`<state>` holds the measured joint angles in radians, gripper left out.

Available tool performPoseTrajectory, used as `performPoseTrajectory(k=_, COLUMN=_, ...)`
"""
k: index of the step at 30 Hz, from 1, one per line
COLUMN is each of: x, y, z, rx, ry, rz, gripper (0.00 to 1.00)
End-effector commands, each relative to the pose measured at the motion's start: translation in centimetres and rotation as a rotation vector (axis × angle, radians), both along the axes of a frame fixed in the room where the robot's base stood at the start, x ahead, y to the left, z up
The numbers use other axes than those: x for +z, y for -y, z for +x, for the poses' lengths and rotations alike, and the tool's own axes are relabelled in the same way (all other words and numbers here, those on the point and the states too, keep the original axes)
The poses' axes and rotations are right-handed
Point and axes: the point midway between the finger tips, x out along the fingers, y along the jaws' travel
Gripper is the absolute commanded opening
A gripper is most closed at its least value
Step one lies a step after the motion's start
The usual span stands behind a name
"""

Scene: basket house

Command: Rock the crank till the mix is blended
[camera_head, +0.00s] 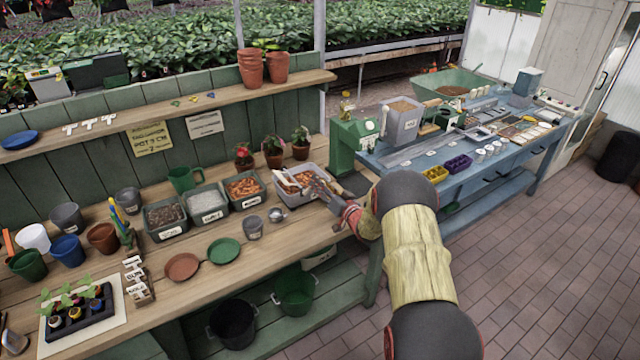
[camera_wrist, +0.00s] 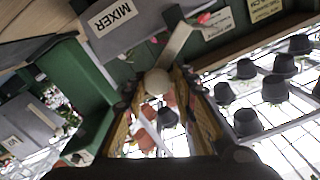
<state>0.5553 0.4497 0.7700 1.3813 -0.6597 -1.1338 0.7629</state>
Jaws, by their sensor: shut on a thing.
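The mixer is a grey tub (camera_head: 291,199) on the bench at the right end of the potting row. Brown and pale material shows inside it, with how evenly it is mixed too small to tell. In the wrist view its grey wall carries a MIXER label (camera_wrist: 113,17). A pale crank arm (camera_wrist: 176,43) ends in a whitish round knob (camera_wrist: 157,80). My gripper (camera_wrist: 158,88) is shut on this knob, one finger on each side. In the head view my gripper (camera_head: 322,190) is over the tub's right side and hides part of it and the crank.
Labelled bins (camera_head: 207,204) stand left of the mixer. A small grey cup (camera_head: 253,228) and metal scoop (camera_head: 278,214) lie in front. Potted plants (camera_head: 272,152) stand behind. A green machine (camera_head: 352,145) and blue bench (camera_head: 400,160) are to the right.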

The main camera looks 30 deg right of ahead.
Motion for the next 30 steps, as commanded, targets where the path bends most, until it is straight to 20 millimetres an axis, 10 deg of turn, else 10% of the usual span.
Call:
performPoseTrajectory(k=15, x=-1.05, y=0.22, z=-0.31, rx=-0.006, ry=-0.017, rz=0.021, gripper=0.00)
performPoseTrajectory(k=16, x=-1.08, y=0.21, z=-0.32, rx=-0.006, ry=-0.017, rz=0.021, gripper=0.28)
performPoseTrajectory(k=30, x=-0.76, y=-0.02, z=-0.25, rx=0.000, ry=-0.012, rz=0.020, gripper=0.40)
